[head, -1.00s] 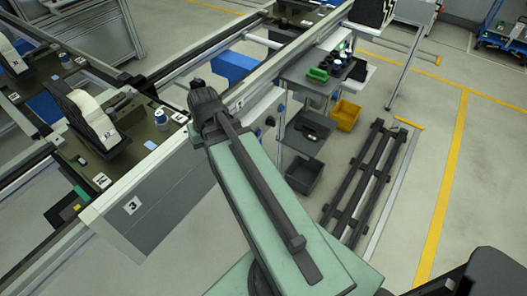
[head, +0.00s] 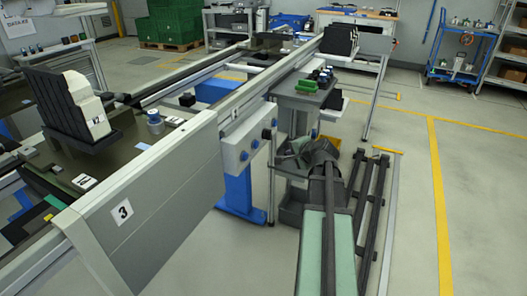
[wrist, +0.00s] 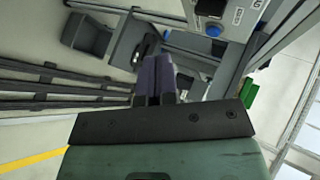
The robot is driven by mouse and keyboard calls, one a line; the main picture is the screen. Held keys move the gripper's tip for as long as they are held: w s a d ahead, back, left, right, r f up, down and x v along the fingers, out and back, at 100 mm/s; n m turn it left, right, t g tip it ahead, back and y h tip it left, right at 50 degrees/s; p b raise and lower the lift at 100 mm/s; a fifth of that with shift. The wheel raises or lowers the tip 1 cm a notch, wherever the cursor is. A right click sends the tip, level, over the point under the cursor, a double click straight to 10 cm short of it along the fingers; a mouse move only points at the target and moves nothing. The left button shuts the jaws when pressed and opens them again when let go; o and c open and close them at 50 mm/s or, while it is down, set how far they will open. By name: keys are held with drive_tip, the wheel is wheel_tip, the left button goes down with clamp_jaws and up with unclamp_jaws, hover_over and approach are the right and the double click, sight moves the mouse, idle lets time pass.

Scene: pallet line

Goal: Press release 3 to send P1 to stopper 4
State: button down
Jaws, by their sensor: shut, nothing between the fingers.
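In the wrist view, my gripper (wrist: 157,62) is shut and empty. A blue button (wrist: 212,31) on a light housing is to its upper right, apart from it. My fingertips are hidden in the head view.
A dark rack of long bars (head: 372,205) is on the floor beside my arm. A blue cart (head: 460,68) is far right.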

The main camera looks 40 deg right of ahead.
sight(256, 145)
drive_tip(key=shift+w+a, duration=0.1)
drive_tip(key=shift+w, duration=0.05)
drive_tip(key=w+a, duration=0.4)
drive_tip(key=w, duration=0.3)
drive_tip(key=shift+w, duration=0.3)
drive_tip(key=shift+w, duration=0.1)
idle(1.8)
drive_tip(key=shift+w+a, duration=0.2)
drive_tip(key=shift+w, duration=0.1)
drive_tip(key=shift+w+a, duration=0.2)
drive_tip(key=shift+w, duration=0.2)
idle(0.7)
drive_tip(key=shift+s, duration=0.1)
idle(0.4)
drive_tip(key=shift+s+d, duration=0.4)
drive_tip(key=shift+s, duration=0.3)
